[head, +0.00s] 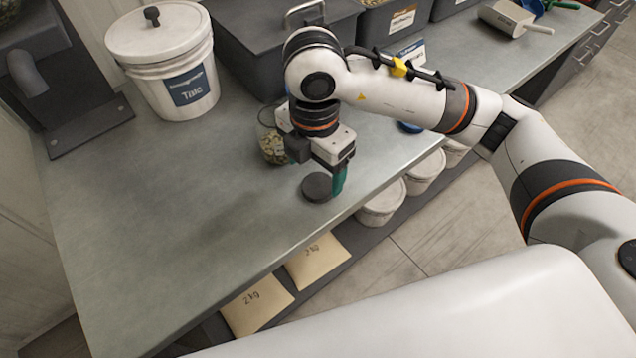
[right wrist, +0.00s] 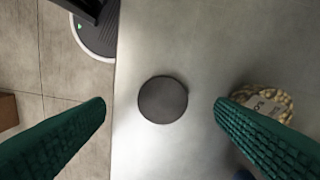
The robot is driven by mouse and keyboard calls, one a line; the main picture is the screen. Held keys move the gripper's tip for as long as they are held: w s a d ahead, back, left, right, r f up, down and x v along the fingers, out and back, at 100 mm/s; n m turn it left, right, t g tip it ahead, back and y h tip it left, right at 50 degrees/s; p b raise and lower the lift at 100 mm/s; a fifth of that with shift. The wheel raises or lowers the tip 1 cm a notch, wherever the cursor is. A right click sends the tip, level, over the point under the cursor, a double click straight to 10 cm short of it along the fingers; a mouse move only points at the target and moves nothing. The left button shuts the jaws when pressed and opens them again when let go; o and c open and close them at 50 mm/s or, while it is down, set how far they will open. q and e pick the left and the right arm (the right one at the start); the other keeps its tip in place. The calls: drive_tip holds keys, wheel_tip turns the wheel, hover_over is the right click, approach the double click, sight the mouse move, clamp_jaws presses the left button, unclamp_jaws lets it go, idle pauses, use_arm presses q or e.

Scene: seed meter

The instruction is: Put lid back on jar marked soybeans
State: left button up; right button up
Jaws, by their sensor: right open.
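A round dark grey lid (head: 317,187) lies flat on the bench near its front edge; it also shows in the right wrist view (right wrist: 162,100). A clear jar (head: 272,148) of pale beans stands close by, partly hidden by my right arm in the head view. In the right wrist view the jar (right wrist: 263,101) is at the right, beyond one finger, with a label too small to read surely. My right gripper (head: 337,181) points down over the lid, green fingers apart on either side of it, empty. My left gripper is out of view.
A white Talc bucket (head: 168,70) and a dark grey bin (head: 270,50) stand at the back of the bench (head: 150,220). The left and middle of the bench are clear. White tubs (head: 383,205) and paper packets (head: 318,262) sit below the front edge.

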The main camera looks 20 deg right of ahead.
sight(316, 187)
drive_tip(key=shift+w+d+f, duration=0.1)
drive_tip(key=shift+w+f, duration=0.05)
drive_tip(key=shift+f, duration=1.2)
drive_tip(key=shift+w+d+f, duration=0.1)
drive_tip(key=shift+w+f, duration=0.05)
drive_tip(key=shift+f, duration=1.15)
drive_tip(key=shift+c, duration=0.4)
drive_tip(key=c, duration=1)
